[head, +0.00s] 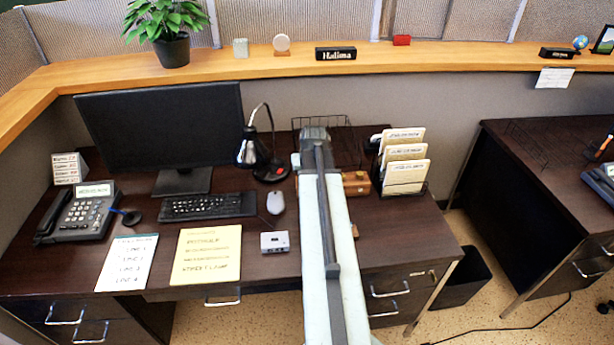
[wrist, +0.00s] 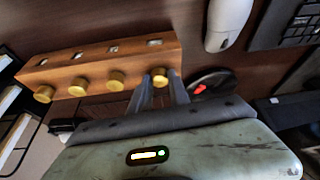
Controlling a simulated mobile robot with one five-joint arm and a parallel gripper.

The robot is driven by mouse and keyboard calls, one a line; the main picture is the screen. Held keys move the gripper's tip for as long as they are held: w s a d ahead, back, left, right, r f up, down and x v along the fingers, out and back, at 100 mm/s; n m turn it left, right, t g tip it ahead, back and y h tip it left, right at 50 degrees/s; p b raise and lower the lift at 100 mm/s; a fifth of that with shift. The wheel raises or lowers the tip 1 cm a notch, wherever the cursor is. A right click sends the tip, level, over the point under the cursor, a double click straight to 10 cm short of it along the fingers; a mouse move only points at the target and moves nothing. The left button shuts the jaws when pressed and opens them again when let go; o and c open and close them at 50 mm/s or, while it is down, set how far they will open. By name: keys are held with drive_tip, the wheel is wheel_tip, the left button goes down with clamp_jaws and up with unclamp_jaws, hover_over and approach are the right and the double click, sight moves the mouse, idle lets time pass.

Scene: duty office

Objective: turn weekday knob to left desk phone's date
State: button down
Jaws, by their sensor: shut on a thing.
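The left desk phone (head: 78,218) is dark grey and stands at the left end of the desk. Its lit display (head: 95,190) is too small to read. A wooden block (head: 357,183) with brass knobs lies on the desk, partly hidden by my arm. In the wrist view the block (wrist: 105,62) shows several knobs in a row, each with a small window whose text I cannot read. My gripper (wrist: 161,88) is shut on the knob (wrist: 160,76) at the right end of that row, one finger on each side. Which knob is the weekday one cannot be read.
A lamp (head: 262,160), mouse (head: 276,202), small grey box (head: 275,242) and file holder (head: 404,165) stand near my arm. The keyboard (head: 208,206), a yellow sheet (head: 206,254) and a white sheet (head: 127,262) lie left. A second desk (head: 540,190) stands right.

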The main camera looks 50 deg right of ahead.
drive_tip(key=shift+m, duration=0.6)
drive_tip(key=c, duration=1.2)
unclamp_jaws()
drive_tip(key=shift+c, duration=0.2)
drive_tip(key=p+v, duration=0.7)
drive_tip(key=shift+a+r, duration=0.25)
drive_tip(key=shift+r, duration=0.15)
drive_tip(key=shift+w, duration=0.1)
